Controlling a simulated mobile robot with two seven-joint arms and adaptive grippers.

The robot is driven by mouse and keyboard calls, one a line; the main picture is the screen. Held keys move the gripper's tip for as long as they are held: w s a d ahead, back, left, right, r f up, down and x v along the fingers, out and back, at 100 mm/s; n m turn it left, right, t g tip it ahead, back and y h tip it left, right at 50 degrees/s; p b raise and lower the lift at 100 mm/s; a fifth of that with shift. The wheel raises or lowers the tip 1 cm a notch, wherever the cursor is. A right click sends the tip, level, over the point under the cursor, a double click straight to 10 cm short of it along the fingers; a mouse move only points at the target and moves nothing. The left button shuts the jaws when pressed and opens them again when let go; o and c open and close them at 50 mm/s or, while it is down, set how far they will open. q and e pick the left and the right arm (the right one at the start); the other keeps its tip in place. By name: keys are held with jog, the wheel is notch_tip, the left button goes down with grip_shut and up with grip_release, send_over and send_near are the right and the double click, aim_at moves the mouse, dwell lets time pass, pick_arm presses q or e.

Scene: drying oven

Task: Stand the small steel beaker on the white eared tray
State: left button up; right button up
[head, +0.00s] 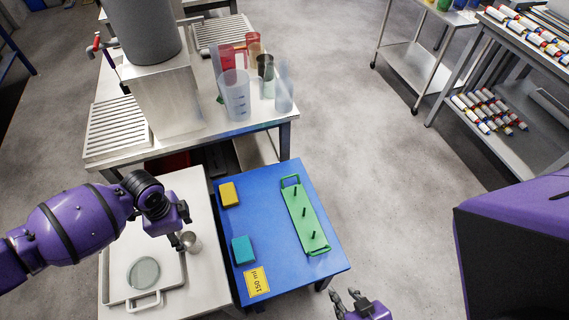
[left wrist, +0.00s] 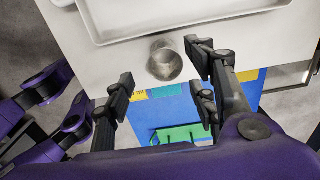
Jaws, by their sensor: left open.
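The small steel beaker (head: 192,242) stands upright on the pale table, just right of the white eared tray. In the left wrist view the beaker (left wrist: 164,62) shows from above, near the tray's edge (left wrist: 200,28). The white eared tray (head: 172,290) carries a round glass dish. My left gripper (head: 180,228) is open above the beaker. In the left wrist view its fingers (left wrist: 160,68) are spread on either side of the beaker, with the right fingertip close to it. My right gripper (head: 352,300) is at the bottom edge with its fingers apart, away from the beaker.
The round glass dish (head: 143,271) takes up part of the tray. Right of it is a blue table (head: 277,215) with a green rack (head: 303,216), a yellow block (head: 229,194), a teal block (head: 243,250) and a yellow label (head: 256,282). Plastic beakers (head: 235,95) stand behind.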

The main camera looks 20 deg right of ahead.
pick_arm(q)
send_over(189, 241)
jog(key=s, duration=0.3)
jog(key=f, duration=0.5)
jog(key=d+f, duration=0.1)
jog(key=f, duration=0.1)
jog(key=shift+w+f, duration=0.15)
jog(key=shift+w, duration=0.1)
jog(key=shift+c, duration=0.4)
jog(key=c, duration=0.9)
